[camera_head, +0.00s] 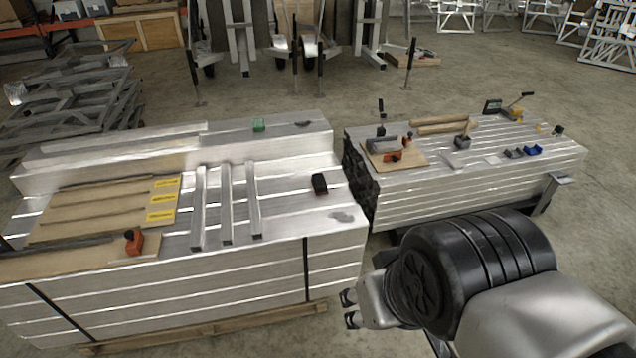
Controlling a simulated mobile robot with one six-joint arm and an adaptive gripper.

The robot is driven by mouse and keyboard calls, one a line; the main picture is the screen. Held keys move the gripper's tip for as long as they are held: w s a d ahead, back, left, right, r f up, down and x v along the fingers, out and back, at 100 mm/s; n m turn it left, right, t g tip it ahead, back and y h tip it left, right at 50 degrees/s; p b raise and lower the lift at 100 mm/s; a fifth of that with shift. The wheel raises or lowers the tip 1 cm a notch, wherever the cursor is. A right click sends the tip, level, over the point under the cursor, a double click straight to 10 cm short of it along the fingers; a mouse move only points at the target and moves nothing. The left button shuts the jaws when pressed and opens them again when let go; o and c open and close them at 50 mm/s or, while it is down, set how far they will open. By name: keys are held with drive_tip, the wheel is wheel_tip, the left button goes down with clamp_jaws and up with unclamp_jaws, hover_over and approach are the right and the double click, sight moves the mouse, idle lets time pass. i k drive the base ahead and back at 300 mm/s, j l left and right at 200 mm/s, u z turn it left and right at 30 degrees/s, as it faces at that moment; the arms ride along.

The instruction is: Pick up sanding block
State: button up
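A small black block with some red on it (320,184) lies on top of the left aluminium stack (270,265), near its right end. It looks most like the sanding block, but it is too small to be sure. A small green block (258,125) sits on the raised back part of the same stack. My gripper (350,309) is at the lower middle, in front of the left stack's right end. Its two dark fingertips are apart with nothing seen between them. It is clear of both blocks.
Three metal bars (227,205) and an orange tool (134,241) lie on the left stack. The right stack (480,185) holds clamps, wooden rolls (440,125) and a blue item (532,150). A narrow gap separates the stacks. Concrete floor (350,85) is open behind.

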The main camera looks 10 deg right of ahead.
sight(319, 182)
drive_tip(key=i+z, duration=0.1)
drive_tip(key=i, duration=0.5)
drive_tip(key=i+j+z, duration=0.15)
drive_tip(key=i, duration=0.45)
drive_tip(key=i+z, duration=0.1)
drive_tip(key=i, duration=0.5)
